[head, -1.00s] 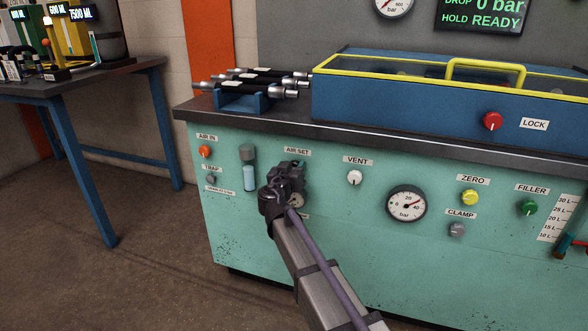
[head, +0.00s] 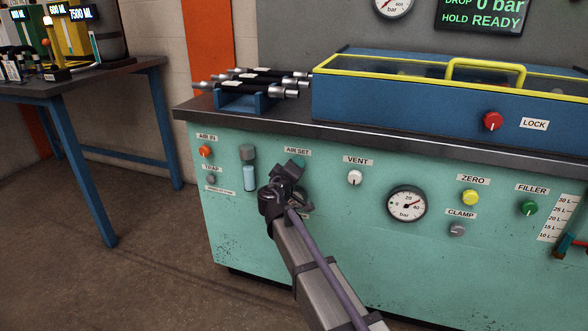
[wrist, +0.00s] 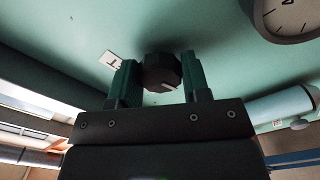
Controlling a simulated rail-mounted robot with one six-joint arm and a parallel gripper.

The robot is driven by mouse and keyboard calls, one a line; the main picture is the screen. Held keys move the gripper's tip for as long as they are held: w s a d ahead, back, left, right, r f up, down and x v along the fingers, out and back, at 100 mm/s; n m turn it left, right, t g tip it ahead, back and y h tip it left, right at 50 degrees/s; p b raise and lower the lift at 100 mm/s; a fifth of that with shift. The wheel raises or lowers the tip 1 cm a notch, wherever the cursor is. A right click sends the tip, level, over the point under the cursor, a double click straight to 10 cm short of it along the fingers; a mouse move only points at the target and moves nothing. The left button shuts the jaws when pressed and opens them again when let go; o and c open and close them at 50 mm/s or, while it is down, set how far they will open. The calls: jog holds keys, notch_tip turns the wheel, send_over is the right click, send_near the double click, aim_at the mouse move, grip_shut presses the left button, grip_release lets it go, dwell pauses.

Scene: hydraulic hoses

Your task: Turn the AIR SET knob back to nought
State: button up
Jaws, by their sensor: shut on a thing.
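The AIR SET knob is a dark, faceted knob with a pale pointer line (wrist: 161,73), seen in the wrist view between the two green fingers of my gripper (wrist: 158,80). The fingers are shut on it from both sides, and the wrist is rolled relative to the panel. In the head view my gripper (head: 294,172) is at the teal panel just below the AIR SET label (head: 297,151). The knob is hidden there behind the gripper. A small gauge below the knob is mostly covered by my gripper in the head view; part of a gauge (wrist: 288,16) shows in the wrist view.
To the left are the orange AIR IN knob (head: 205,151), the TRAP knob (head: 211,180) and a clear filter bowl (head: 249,177). To the right are the white VENT knob (head: 354,177) and a large bar gauge (head: 406,204). The bench edge (head: 330,133) overhangs above.

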jog(key=n, duration=0.4)
jog(key=shift+n, duration=0.3)
jog(key=n, duration=0.3)
jog(key=shift+n, duration=0.3)
jog(key=n, duration=0.7)
jog(key=o, duration=0.9)
jog(key=shift+o, duration=0.2)
jog(key=v, duration=1.1)
